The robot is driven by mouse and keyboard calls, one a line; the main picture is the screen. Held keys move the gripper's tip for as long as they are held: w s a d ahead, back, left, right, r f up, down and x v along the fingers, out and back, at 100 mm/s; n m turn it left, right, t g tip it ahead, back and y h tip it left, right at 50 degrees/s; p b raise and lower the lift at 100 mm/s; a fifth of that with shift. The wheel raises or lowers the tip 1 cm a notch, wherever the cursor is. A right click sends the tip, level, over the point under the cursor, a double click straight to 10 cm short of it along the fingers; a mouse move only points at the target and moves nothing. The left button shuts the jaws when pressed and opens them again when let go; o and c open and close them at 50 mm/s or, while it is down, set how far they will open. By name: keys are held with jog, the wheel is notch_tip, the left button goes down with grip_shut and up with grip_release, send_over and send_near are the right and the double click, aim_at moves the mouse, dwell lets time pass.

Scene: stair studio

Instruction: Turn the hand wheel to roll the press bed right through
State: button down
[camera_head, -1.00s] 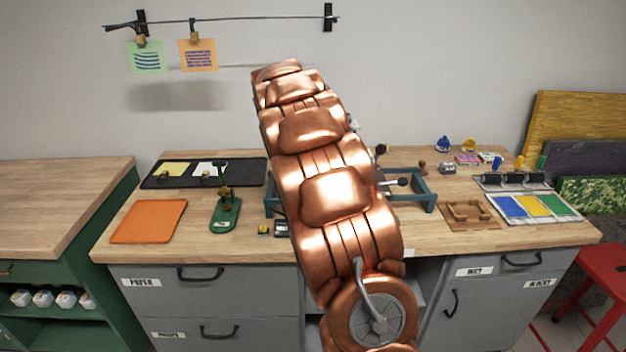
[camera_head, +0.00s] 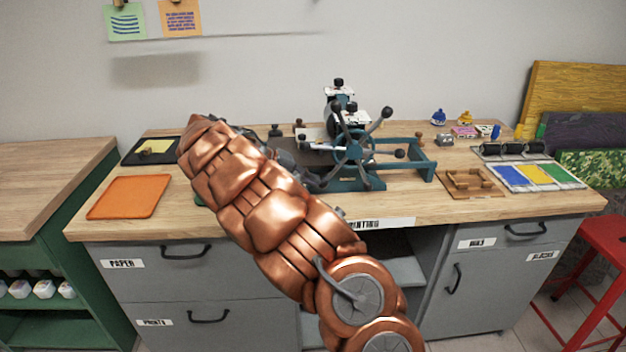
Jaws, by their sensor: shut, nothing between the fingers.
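The hand wheel (camera_head: 353,149) faces me on the front of the teal press, with a teal hub and dark spokes ending in round knobs. The press frame (camera_head: 425,165) extends to the right with open rails. The dark press bed (camera_head: 302,156) shows to the left of the wheel, partly covered by my arm. My copper arm rises from the bottom centre to the upper left.
An orange tray (camera_head: 129,197) and a dark tray (camera_head: 150,150) lie on the bench's left. A wooden jig (camera_head: 470,183), ink rollers (camera_head: 515,148) and a colour tray (camera_head: 540,176) lie on the right. A red stool (camera_head: 590,240) stands at the far right. The front bench top is mostly clear.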

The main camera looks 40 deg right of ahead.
jog(key=shift+s+d+f, duration=0.1)
jog(key=shift+d+f, duration=0.05)
jog(key=shift+f, duration=0.25)
jog(key=shift+b, duration=0.3)
jog(key=f+v, duration=0.1)
jog(key=v, duration=1.2)
jog(key=shift+w+a+p, duration=0.4)
jog(key=shift+a+p, duration=0.05)
jog(key=shift+a, duration=0.15)
